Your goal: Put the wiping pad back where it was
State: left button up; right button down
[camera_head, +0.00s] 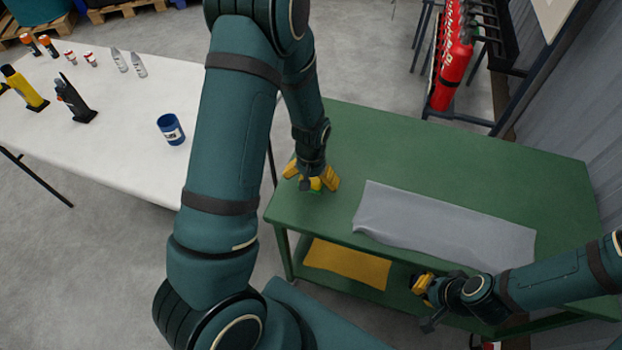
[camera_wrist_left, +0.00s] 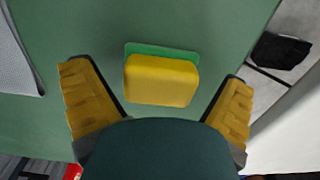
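The wiping pad, yellow with a green layer, lies on the green table (camera_head: 400,140) near its left end. The left wrist view shows the pad (camera_wrist_left: 162,80) between the spread yellow fingers of my left gripper (camera_wrist_left: 158,108), with gaps on both sides. In the head view my left gripper (camera_head: 312,182) is over the pad and mostly hides it. My right gripper (camera_head: 422,287) is off the table's front edge, over the lower shelf; its finger opening is not clear, and I see nothing held.
A grey cloth (camera_head: 440,228) lies on the green table beside the pad. A yellow cloth (camera_head: 347,263) is on the lower shelf. A white table (camera_head: 110,150) at left holds a blue can (camera_head: 171,129) and bottles. Red extinguishers (camera_head: 453,65) hang on a rack behind.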

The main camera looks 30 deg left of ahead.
pick_arm(q)
jog(key=shift+r, duration=0.55)
notch_tip(320, 180, up, 11)
jog(key=p, duration=0.3)
jog(key=shift+r, duration=0.15)
